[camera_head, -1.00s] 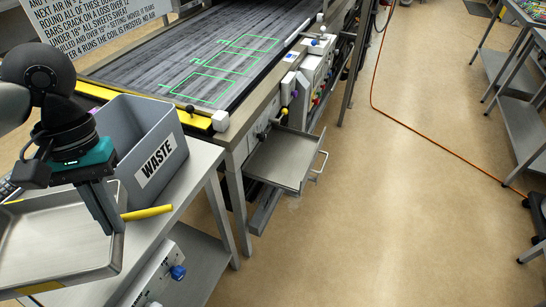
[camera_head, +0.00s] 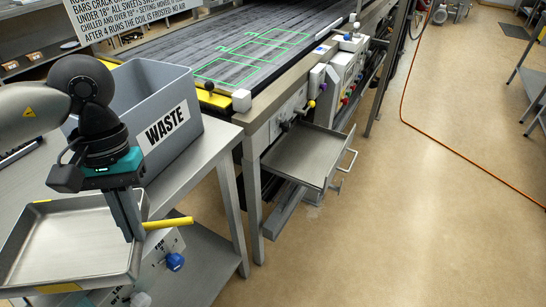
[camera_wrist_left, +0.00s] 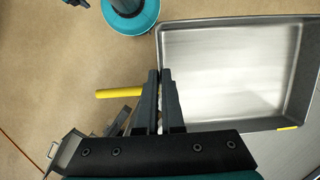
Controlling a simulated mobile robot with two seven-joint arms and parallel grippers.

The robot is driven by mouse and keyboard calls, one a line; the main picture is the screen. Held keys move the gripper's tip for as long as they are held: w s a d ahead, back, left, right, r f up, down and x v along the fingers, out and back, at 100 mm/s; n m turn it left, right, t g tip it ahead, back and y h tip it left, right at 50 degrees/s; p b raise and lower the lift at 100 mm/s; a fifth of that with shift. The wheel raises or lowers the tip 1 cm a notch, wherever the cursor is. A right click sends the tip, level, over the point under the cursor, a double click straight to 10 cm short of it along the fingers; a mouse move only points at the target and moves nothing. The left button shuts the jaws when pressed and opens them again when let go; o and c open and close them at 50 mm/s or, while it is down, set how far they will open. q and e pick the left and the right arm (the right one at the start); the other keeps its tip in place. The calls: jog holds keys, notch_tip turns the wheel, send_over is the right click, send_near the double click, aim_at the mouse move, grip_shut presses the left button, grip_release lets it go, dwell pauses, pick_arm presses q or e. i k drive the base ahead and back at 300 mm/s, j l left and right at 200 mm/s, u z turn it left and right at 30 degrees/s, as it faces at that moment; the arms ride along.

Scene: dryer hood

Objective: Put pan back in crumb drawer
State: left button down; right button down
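The pan (camera_head: 75,245), a shallow rectangular metal tray with a yellow label on its rim, is at the lower left in the head view. My left gripper (camera_head: 131,222) is shut on its right wall; the wrist view shows my fingers (camera_wrist_left: 160,85) on either side of the pan wall (camera_wrist_left: 235,75). A yellow bar (camera_head: 168,223) sticks out beside the fingers; its attachment is hidden. The open crumb drawer (camera_head: 303,157), with a handle (camera_head: 348,160) on its right end, juts out below the conveyor. My right gripper is not in view.
A control panel with knobs is above the drawer.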

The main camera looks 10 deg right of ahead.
aim_at(314, 155)
jog(key=u, duration=0.45)
jog(key=l+u, duration=0.15)
jog(key=u, duration=0.7)
jog(key=l+u, duration=0.15)
jog(key=u, duration=0.75)
jog(key=k+l+u, duration=0.1)
jog(key=u, duration=0.3)
jog(key=k+l+u, duration=0.1)
jog(key=u, duration=0.35)
jog(key=k+l+u, duration=0.1)
jog(key=u, duration=0.35)
jog(key=k+z, duration=0.1)
jog(key=z, duration=0.25)
jog(key=k+z, duration=0.1)
jog(key=z, duration=0.25)
jog(key=k+l+z, duration=0.1)
jog(key=z, duration=0.65)
jog(key=l+z, duration=0.1)
jog(key=z, duration=0.35)
jog(key=k+l+z, duration=0.1)
jog(key=z, duration=0.8)
jog(key=l+z, duration=0.15)
jog(key=z, duration=0.3)
jog(key=l+z, duration=0.1)
jog(key=z, duration=0.35)
jog(key=i+j, duration=0.3)
jog(key=i, duration=0.2)
jog(key=i+l+u, duration=0.1)
jog(key=i+l, duration=0.45)
